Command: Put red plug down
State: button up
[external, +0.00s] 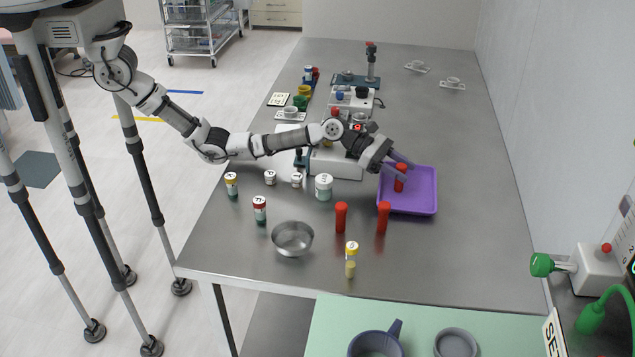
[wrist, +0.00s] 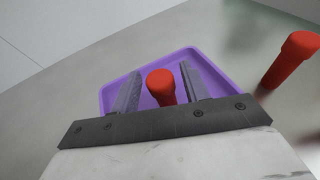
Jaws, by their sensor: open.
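A red plug (external: 399,178) stands upright in the purple tray (external: 425,208), near its left side. In the wrist view the red plug (wrist: 160,86) is between my two fingers, with a gap on each side, over the purple tray (wrist: 190,57). My gripper (external: 401,166) is open around the plug; it also shows in the wrist view (wrist: 158,85). Two more red plugs, one (external: 341,217) and another (external: 383,217), stand upright on the table in front of the tray. One of these plugs (wrist: 289,60) shows at the right of the wrist view.
White equipment (external: 345,165) stands behind my forearm. The table (external: 470,230) is clear right of the tray, up to the wall.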

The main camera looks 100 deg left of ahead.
jog(key=shift+r, duration=0.25)
jog(key=p+v, duration=0.1)
jog(key=v, duration=1.1)
jog(key=shift+p, duration=0.4)
